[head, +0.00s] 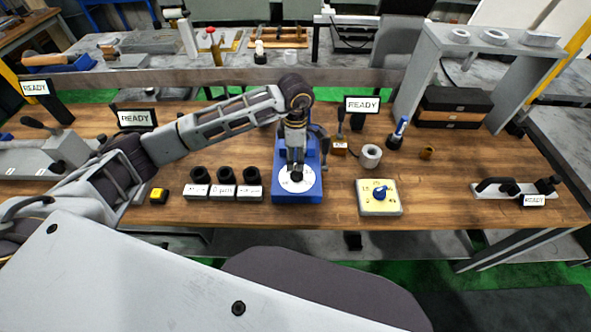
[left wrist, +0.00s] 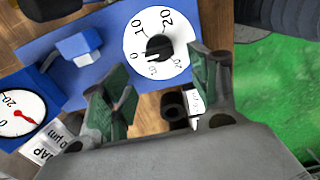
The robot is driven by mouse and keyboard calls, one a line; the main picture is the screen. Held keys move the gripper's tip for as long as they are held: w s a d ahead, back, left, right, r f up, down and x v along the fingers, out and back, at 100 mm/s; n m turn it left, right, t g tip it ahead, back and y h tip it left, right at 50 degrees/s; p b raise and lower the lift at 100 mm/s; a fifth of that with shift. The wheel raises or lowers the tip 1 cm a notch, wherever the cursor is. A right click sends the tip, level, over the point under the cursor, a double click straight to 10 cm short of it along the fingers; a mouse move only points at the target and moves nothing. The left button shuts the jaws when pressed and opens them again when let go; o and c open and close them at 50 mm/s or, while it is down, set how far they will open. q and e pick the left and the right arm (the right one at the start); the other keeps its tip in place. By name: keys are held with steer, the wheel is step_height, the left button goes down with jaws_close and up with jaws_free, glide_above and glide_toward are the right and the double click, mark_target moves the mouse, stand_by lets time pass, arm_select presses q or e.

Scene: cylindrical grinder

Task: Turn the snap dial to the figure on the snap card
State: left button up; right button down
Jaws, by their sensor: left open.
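The snap dial is a white disc (head: 297,185) with a black knob (left wrist: 158,47) at its centre, on a blue base (head: 285,197). The left wrist view shows 0, 10 and 20 on the disc; the knob's exact setting is unclear. My left gripper (left wrist: 160,88) is open and points down at the dial, its fingers apart. In that view the knob lies beyond the gap between the fingertips; I cannot tell if either finger touches it. The snap card (left wrist: 55,145) is partly cut off; "AP" and "0 µm" show, the full figure does not. My right gripper is not in view.
A round gauge with a red needle (left wrist: 20,114) stands by the card. Black cylinders with labels (head: 226,190) stand left of the blue base. A yellow box with a blue knob (head: 379,197) sits to the right. Bare tabletop (head: 335,205) lies between.

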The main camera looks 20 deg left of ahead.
mark_target(297, 174)
arm_select(q)
steer(key=shift+f+p, duration=0.6)
steer(key=shift+f, duration=3.5)
steer(key=c, duration=1)
